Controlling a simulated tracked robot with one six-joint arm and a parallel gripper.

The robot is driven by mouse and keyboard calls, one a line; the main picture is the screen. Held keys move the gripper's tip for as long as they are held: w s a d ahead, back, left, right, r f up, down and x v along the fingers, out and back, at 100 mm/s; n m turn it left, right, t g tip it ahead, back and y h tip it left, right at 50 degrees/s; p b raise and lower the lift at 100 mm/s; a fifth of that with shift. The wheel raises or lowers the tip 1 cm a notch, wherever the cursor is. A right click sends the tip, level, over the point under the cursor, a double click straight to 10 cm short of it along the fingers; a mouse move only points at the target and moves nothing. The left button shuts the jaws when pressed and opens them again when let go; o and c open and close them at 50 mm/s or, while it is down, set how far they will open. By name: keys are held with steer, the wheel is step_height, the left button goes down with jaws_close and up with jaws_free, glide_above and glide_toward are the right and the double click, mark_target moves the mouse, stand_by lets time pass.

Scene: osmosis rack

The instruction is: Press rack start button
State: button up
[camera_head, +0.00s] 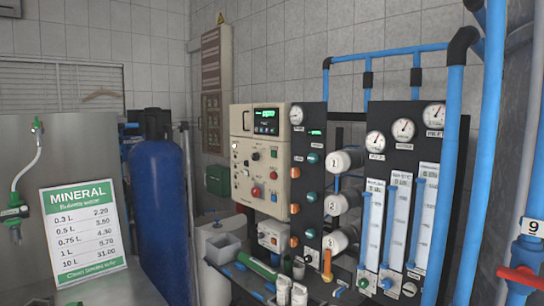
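The osmosis rack stands right of centre. Its beige control cabinet (241,168) has a small lit display (266,121) at the top. The labels are too small to read, so I cannot tell which is the start button. A black panel (309,215) with orange and teal round knobs stands beside the cabinet. My gripper is not in view.
A blue tank (159,215) stands left of the rack. A grey bin (222,249) and a green tube (257,265) are low in front of the cabinet. Blue pipes (449,170) rise at the right, near a red-handled valve (521,277). A price sign (84,231) is at left.

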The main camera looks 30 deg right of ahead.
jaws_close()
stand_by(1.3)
